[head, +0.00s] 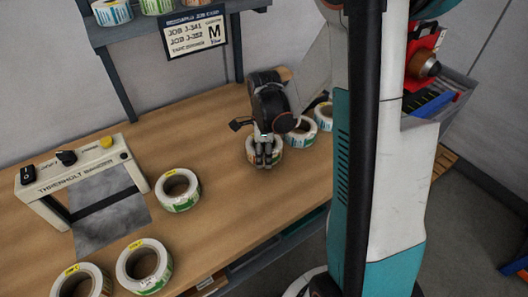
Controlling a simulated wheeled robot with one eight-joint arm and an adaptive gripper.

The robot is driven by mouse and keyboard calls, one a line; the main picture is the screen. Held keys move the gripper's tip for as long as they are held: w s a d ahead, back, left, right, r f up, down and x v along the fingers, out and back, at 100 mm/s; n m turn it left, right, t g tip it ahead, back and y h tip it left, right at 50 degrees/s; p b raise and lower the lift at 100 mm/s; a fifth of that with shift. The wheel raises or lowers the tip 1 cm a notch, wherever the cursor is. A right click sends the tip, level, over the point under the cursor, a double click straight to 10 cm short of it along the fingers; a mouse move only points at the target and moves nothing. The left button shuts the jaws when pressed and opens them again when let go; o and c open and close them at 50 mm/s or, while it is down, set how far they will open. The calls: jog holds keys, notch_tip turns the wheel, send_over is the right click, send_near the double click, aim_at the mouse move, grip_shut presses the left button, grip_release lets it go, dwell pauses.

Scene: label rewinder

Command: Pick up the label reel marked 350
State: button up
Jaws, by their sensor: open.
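My gripper (264,163) is in the middle of the workbench, pointing down over a white label reel (279,154) with green and orange print. The fingers overlap the reel in the picture and hide its middle. The jaws are open. I cannot tell whether they touch the reel. Two more reels stand to its right, one (302,137) beside it and one (324,122) further right, partly hidden by my arm. A yellow-tagged reel (184,203) lies left of the gripper. Two others lie at the front, one (155,284) and one (97,275). The reel numbers are too small to read.
A label rewinder (78,178) with knobs stands at the left of the bench (215,215). A shelf (180,18) with more reels and a job sign (193,36) hangs above. A grey bin (440,105) with a red device is at the right. The bench centre front is clear.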

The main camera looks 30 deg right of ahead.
jog(key=shift+f, duration=0.35)
grip_shut()
jog(key=shift+r, duration=0.1)
